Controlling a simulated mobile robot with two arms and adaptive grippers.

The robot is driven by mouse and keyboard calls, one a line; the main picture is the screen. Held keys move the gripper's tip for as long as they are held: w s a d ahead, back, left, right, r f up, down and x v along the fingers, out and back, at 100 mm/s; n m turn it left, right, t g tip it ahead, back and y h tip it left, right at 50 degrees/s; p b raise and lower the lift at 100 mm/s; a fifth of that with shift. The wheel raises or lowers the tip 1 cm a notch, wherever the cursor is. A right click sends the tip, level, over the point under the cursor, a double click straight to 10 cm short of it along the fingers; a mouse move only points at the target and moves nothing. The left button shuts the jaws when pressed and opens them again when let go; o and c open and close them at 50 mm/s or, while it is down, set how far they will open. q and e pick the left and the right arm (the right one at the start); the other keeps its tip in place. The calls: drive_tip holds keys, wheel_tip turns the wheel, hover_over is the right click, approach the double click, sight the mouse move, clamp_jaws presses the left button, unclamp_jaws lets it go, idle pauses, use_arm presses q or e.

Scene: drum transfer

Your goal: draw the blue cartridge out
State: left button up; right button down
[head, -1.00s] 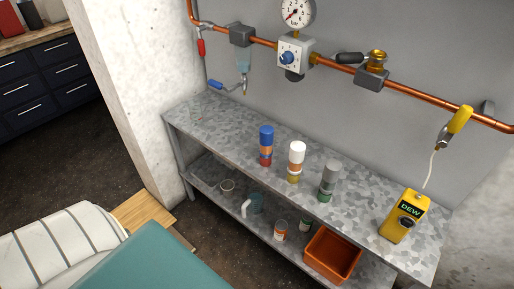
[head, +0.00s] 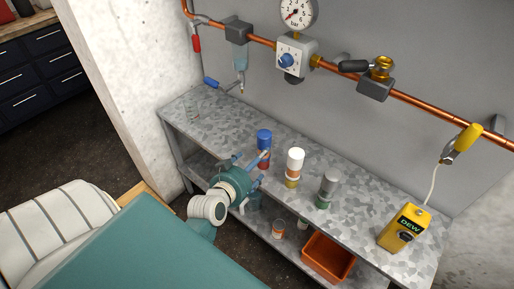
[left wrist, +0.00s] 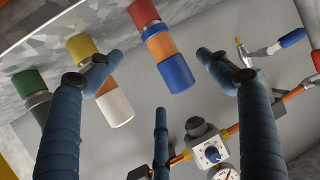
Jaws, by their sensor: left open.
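The blue cartridge (head: 264,138) stands upright on the galvanized bench, with a blue cap, an orange band and a red base. My left gripper (head: 250,167) is open just in front of it, and its fingers hide part of the cartridge's lower body. In the left wrist view the blue cartridge (left wrist: 171,68) appears upside down between the two spread upper fingertips, with a third finger below. No finger visibly grips it; the exact depth gap cannot be told. My right gripper is not in view.
A white-capped cartridge (head: 295,159) and a grey-capped one (head: 328,187) stand to the right on the bench (head: 365,216). A yellow DEW box (head: 404,229) is farther right. A copper pipe (head: 430,105) with gauge and valves runs above. An orange bin (head: 328,257) sits on the lower shelf.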

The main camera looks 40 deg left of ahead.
sight(269, 132)
use_arm(q)
drive_tip(key=x, duration=0.9)
drive_tip(key=shift+w+f+p, duration=0.1)
drive_tip(key=shift+p, duration=0.25)
drive_tip(key=shift+w+f, duration=0.3)
drive_tip(key=shift+w, duration=0.25)
drive_tip(key=c, duration=1.4)
drive_tip(key=shift+a+r+p, duration=0.1)
drive_tip(key=shift+r+p, duration=0.3)
drive_tip(key=shift+r, duration=0.05)
drive_tip(key=shift+c, duration=0.6)
drive_tip(key=shift+r+p, duration=1.75)
drive_tip(key=shift+p, duration=0.1)
drive_tip(key=shift+r, duration=0.1)
wheel_tip(269, 132, up, 4)
drive_tip(key=p, duration=0.4)
